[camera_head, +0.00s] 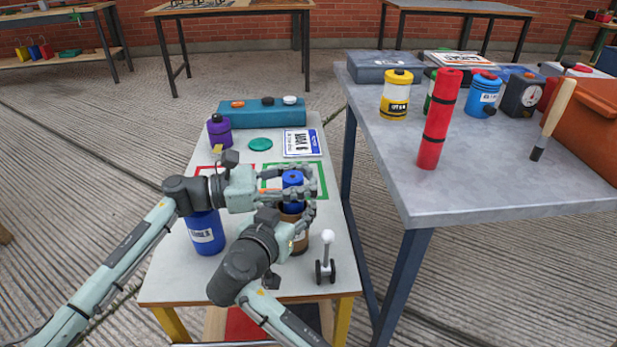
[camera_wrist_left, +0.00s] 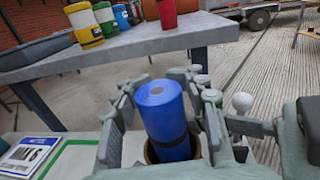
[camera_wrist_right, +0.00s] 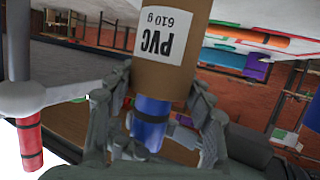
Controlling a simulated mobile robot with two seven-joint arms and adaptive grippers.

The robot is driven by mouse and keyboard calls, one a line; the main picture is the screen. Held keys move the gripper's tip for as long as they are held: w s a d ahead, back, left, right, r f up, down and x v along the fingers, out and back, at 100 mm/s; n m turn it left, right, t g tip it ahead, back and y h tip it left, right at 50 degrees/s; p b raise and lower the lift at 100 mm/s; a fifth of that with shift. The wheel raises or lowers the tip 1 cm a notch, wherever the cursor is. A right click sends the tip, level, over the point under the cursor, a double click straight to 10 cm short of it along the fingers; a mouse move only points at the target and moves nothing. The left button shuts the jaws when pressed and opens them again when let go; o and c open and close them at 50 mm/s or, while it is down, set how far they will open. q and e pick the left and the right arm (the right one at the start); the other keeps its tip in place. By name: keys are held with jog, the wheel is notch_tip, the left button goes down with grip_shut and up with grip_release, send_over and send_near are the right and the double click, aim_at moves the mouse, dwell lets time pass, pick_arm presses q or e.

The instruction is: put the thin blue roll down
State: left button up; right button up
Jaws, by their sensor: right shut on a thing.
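The thin blue roll (camera_head: 292,178) stands upright with its lower end in the brown PVC container (camera_head: 299,245), on the low grey table. In the left wrist view the roll (camera_wrist_left: 162,112) has a dark band, and the container's rim (camera_wrist_left: 196,149) shows around it. My left gripper (camera_head: 312,183) is open, its fingers on either side of the roll with gaps. My right gripper (camera_head: 308,215) is lower and shut on the brown container. In the right wrist view the container (camera_wrist_right: 170,50) appears upside down between its fingers, with the roll (camera_wrist_right: 150,122) coming out of it.
A blue labelled container (camera_head: 205,235) stands left of the brown one. A purple bottle (camera_head: 219,133), teal box (camera_head: 255,112) and label card (camera_head: 301,143) are farther back. The higher table (camera_head: 470,190) holds a red roll (camera_head: 438,120).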

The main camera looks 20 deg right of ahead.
pick_arm(q)
jog(key=shift+o, duration=1)
jog(key=shift+r, duration=0.15)
jog(key=w+a, duration=0.1)
jog(key=a, duration=1.1)
jog(key=shift+w, duration=0.4)
pick_arm(e)
jog(key=o, duration=1.7)
